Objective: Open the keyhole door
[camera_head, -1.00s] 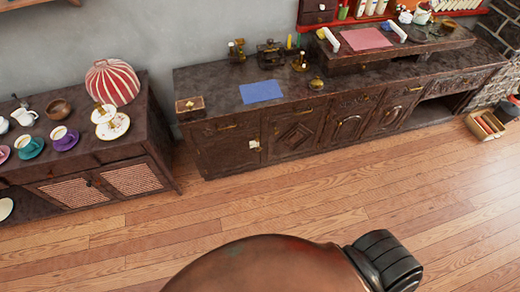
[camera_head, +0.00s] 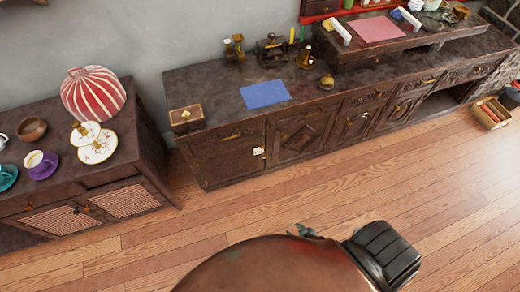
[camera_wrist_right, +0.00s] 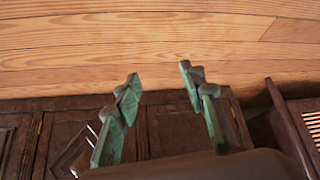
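The keyhole door (camera_head: 222,162) is the leftmost door of the long dark wooden cabinet and looks shut. A small pale keyhole plate (camera_head: 259,151) sits at its right edge. My right gripper (camera_head: 305,230) shows only as a small grey tip behind my arm, low in the head view and apart from the door. In the right wrist view, my right gripper (camera_wrist_right: 158,75) has two green fingers spread with nothing between them. The cabinet front (camera_wrist_right: 172,128) lies behind the fingers, upside down, and the left finger covers part of it. My left gripper is not in view.
The cabinet top holds a small box (camera_head: 187,118), a blue cloth (camera_head: 265,94) and brass items. A sideboard (camera_head: 60,187) with cups and a striped dome (camera_head: 93,94) stands at the left. The wooden floor (camera_head: 335,195) before the cabinet is clear.

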